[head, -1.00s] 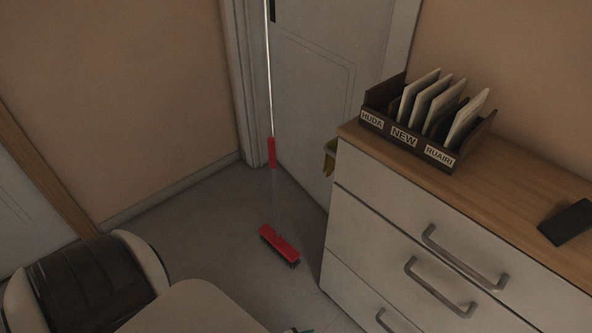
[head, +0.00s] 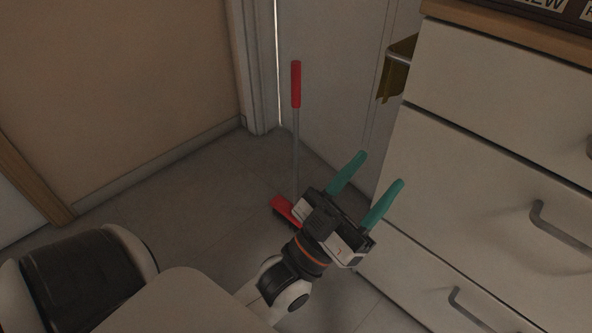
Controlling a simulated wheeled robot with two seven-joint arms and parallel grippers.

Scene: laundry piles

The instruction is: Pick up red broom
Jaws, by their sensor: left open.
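The red broom (head: 296,85) stands upright on the grey floor near the door corner, its red grip at the top and a thin grey pole below. Its red head (head: 284,207) is on the floor, partly hidden behind my left gripper. My left gripper (head: 375,170) is open, its two green fingers apart and pointing up and to the right. Nothing is between the fingers. In the picture the fingers lie to the right of the pole. My right gripper is not in view.
A white chest of drawers (head: 480,130) with grey handles stands close on the right of my left gripper. A yellowish bin-like object (head: 397,72) is at its far side. The white door (head: 335,60) is behind the broom. Floor (head: 190,205) to the left is clear.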

